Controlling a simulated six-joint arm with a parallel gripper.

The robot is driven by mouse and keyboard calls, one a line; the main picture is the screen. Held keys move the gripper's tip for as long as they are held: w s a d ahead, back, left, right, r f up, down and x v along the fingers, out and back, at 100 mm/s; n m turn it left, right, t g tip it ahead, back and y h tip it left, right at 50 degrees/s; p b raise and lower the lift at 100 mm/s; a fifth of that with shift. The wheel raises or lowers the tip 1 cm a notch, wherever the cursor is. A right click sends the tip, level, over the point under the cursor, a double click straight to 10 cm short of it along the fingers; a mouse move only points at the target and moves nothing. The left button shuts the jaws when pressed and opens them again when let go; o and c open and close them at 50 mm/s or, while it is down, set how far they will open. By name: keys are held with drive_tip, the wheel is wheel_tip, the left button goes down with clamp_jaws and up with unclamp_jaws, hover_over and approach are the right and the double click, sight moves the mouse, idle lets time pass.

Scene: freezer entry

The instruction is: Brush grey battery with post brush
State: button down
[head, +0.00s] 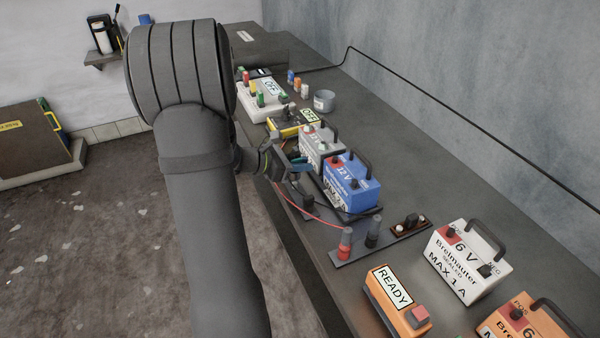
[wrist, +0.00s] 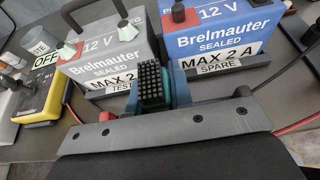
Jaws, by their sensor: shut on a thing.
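The grey battery (head: 322,151) stands on the bench beside the blue battery (head: 352,186). In the wrist view the grey battery (wrist: 115,52) is at upper left, with a "12 V" label, a black handle and pale greenish lumps on its top posts. My gripper (head: 290,165) is close in front of both batteries. In the wrist view my gripper (wrist: 160,95) is shut on the post brush (wrist: 152,82), a block of black bristles with a teal body. The brush overlaps the grey battery's lower right label, below its posts. I cannot tell whether it touches the case.
A yellow meter marked OFF (wrist: 40,95) lies left of the grey battery. A red cable (head: 315,216) runs to a terminal strip (head: 350,255). White (head: 465,265) and orange (head: 525,325) batteries and an orange READY box (head: 392,305) stand nearer.

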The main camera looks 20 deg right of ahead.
drive_tip(key=s+d+r, duration=0.5)
drive_tip(key=s+r, duration=0.5)
drive_tip(key=shift+s+d+r, duration=0.15)
drive_tip(key=shift+d+r, duration=0.1)
drive_tip(key=shift+r, duration=0.1)
idle(0.5)
drive_tip(key=w+d, duration=0.2)
drive_tip(key=w, duration=1)
drive_tip(key=w+d, duration=0.2)
drive_tip(key=w, duration=1)
drive_tip(key=shift+d+r, duration=0.3)
drive_tip(key=shift+d, duration=0.1)
drive_tip(key=shift+s, duration=0.1)
drive_tip(key=shift+f, duration=0.15)
drive_tip(key=shift+f, duration=1.85)
